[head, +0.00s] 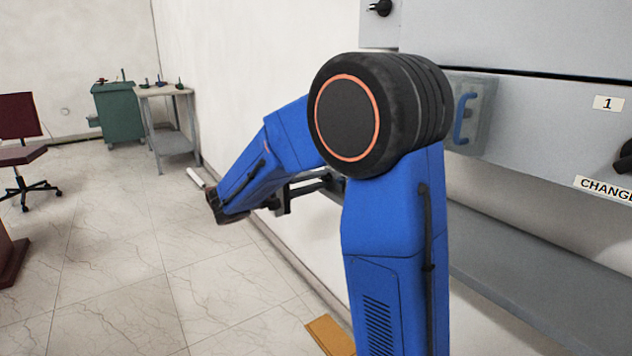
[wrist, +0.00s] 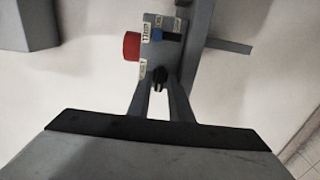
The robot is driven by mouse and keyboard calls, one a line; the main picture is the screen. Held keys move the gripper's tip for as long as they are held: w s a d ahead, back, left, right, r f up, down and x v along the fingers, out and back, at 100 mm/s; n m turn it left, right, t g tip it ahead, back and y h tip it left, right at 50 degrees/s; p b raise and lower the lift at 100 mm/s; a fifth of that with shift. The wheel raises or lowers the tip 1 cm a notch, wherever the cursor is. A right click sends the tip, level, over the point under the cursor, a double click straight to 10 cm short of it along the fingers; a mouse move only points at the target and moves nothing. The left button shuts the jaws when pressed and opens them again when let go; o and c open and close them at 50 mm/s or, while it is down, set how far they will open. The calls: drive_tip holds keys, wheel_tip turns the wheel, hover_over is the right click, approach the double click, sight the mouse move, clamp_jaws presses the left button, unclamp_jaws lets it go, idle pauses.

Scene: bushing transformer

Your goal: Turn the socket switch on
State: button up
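In the wrist view a small grey box (wrist: 152,22) on the pale wall carries a red round part (wrist: 131,46) on its left side, a blue part (wrist: 156,34) and several small labels. A black knob (wrist: 159,79) shows at its lower end and looks like the switch. My gripper (wrist: 160,82) is open, its two grey fingers pointing at the box with a narrow gap. The knob appears between the fingertips; I cannot tell whether they touch it. In the head view my gripper (head: 287,196) is partly behind my blue arm, and the box is hidden.
A grey cabinet (head: 540,120) with a blue handle (head: 464,118) stands on the right. A table (head: 165,92) and a green cabinet (head: 117,112) stand at the back. A chair (head: 22,150) is far left. An orange board (head: 330,335) lies below my arm.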

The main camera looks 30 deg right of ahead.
clamp_jaws()
drive_tip(key=m, duration=0.3)
drive_tip(key=shift+m, duration=0.4)
drive_tip(key=m, duration=0.4)
drive_tip(key=shift+m, duration=0.3)
drive_tip(key=m, duration=0.4)
drive_tip(key=shift+f+m, duration=0.1)
drive_tip(key=shift+m, duration=2.7)
